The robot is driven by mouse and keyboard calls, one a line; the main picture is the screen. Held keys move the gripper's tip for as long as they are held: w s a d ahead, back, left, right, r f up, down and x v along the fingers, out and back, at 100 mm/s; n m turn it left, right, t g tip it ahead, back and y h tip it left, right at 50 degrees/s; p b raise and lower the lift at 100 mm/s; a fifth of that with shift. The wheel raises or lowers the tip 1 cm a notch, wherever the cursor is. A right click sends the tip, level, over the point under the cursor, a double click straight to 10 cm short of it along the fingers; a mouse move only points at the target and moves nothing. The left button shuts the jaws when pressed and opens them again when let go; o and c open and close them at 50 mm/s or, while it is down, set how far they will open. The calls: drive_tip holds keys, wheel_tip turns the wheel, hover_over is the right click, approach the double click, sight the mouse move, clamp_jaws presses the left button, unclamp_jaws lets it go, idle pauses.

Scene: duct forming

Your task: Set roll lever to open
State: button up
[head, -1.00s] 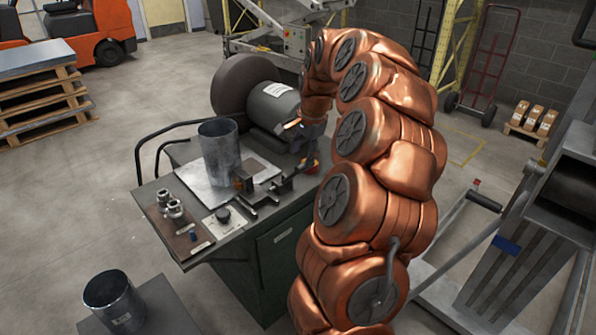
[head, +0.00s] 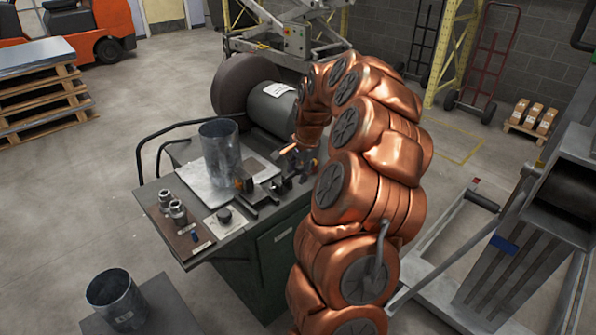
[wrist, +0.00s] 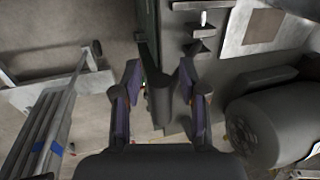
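My gripper (wrist: 158,90) is in the wrist view with its two purple-padded fingers apart. A dark upright bar with a rounded end (wrist: 159,104), possibly the roll lever, shows between the fingers. No grip on it is visible, and I cannot tell whether a finger touches it. In the head view my gripper (head: 298,160) is low at the right end of the forming machine on the green bench (head: 283,240), mostly hidden by my copper-coloured arm. The lever's setting cannot be read.
A grey motor (head: 272,108) lies behind the bench top and is close on the right in the wrist view (wrist: 270,122). A metal duct cylinder (head: 219,150) stands on the bench. Another cylinder (head: 115,300) stands front left. A grey metal frame (head: 520,265) stands right.

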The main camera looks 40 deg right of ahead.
clamp_jaws()
idle(0.5)
